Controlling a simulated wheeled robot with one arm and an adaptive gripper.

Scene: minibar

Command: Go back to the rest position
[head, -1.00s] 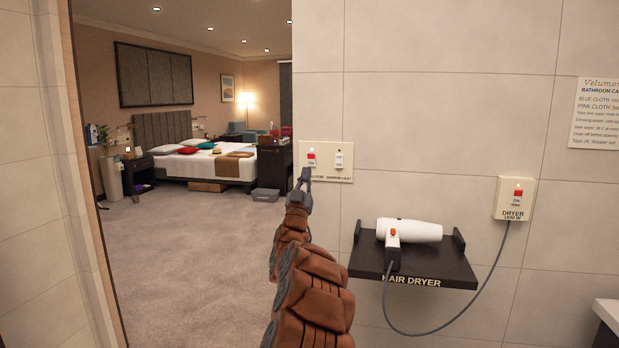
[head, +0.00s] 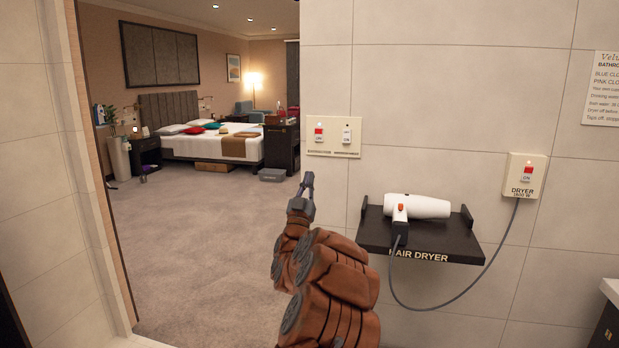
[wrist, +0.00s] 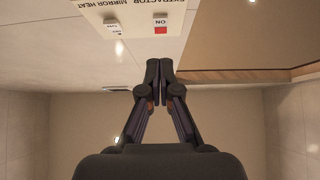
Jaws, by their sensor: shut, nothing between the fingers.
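My gripper (head: 307,180) is shut and empty, with its fingertips pointing up just below the two-switch wall plate (head: 333,137) in the head view. The plate is cream, with a red-marked switch on the left and a plain white one on the right. In the wrist view my gripper (wrist: 159,68) is also shut, its fingertips together and apart from the plate (wrist: 135,20). There the plate appears upside down, labelled extractor and mirror heat. My arm reaches up from the bottom of the head view.
A black shelf (head: 421,240) with a white hair dryer (head: 417,206) juts from the wall to the right, its cord running to the dryer switch (head: 524,177). A counter corner shows at the lower right. A doorway on the left opens onto clear carpet (head: 200,240) and a bed (head: 215,147).

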